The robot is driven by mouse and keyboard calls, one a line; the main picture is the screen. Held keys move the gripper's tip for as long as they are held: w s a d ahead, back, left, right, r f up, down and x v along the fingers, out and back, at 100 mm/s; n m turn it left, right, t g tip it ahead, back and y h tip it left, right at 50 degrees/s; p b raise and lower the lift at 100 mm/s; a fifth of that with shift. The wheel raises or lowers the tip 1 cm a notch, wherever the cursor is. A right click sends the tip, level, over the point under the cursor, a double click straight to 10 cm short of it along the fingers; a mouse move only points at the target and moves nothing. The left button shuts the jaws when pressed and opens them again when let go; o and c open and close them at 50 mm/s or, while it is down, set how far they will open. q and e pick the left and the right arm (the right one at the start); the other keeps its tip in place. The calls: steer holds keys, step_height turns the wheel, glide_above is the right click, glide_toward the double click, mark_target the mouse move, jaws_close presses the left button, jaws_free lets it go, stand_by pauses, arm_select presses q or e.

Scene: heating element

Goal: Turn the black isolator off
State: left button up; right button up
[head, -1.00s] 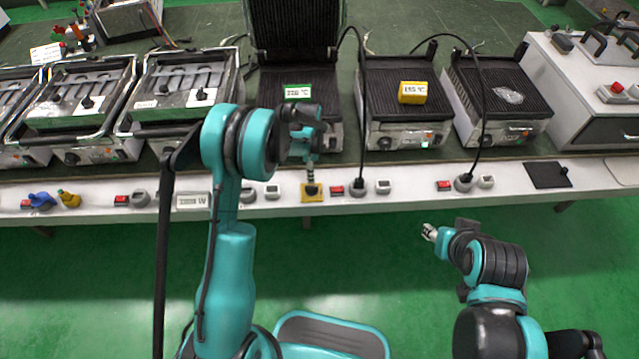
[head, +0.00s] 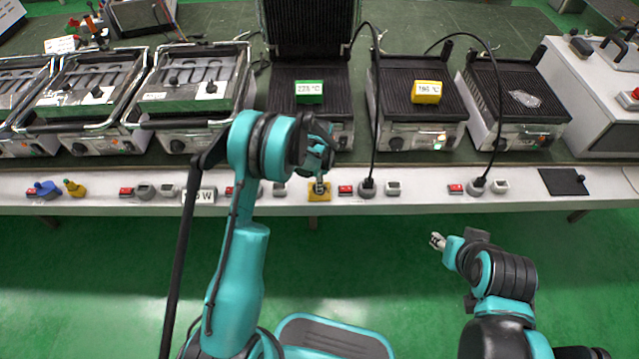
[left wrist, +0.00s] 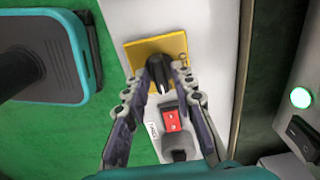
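The black isolator, a black rotary handle (left wrist: 159,72) on a yellow plate (left wrist: 140,52), is on the white front ledge. Its yellow plate (head: 319,196) also shows in the head view, where my left gripper (head: 320,184) is right above it and hides most of the handle. In the left wrist view the two fingers of my left gripper (left wrist: 158,79) stand on either side of the handle, with a narrow gap around it; firm contact is not visible. My right gripper (head: 437,241) is over the green floor, away from the ledge; its finger opening is too small to judge.
A red rocker switch (left wrist: 172,120) and a grey socket lie close to the handle. Contact grills with green (head: 309,92) and yellow (head: 426,92) temperature labels stand behind the ledge.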

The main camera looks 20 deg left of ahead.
arm_select(q)
jaws_close()
steer(key=shift+n, duration=0.5)
steer(key=n, duration=0.2)
steer(key=shift+n, duration=0.4)
steer(key=n, duration=0.4)
steer(key=shift+n, duration=0.3)
steer(key=n, duration=0.4)
steer(key=shift+n, duration=0.3)
steer(key=n, duration=0.4)
steer(key=shift+n, duration=0.4)
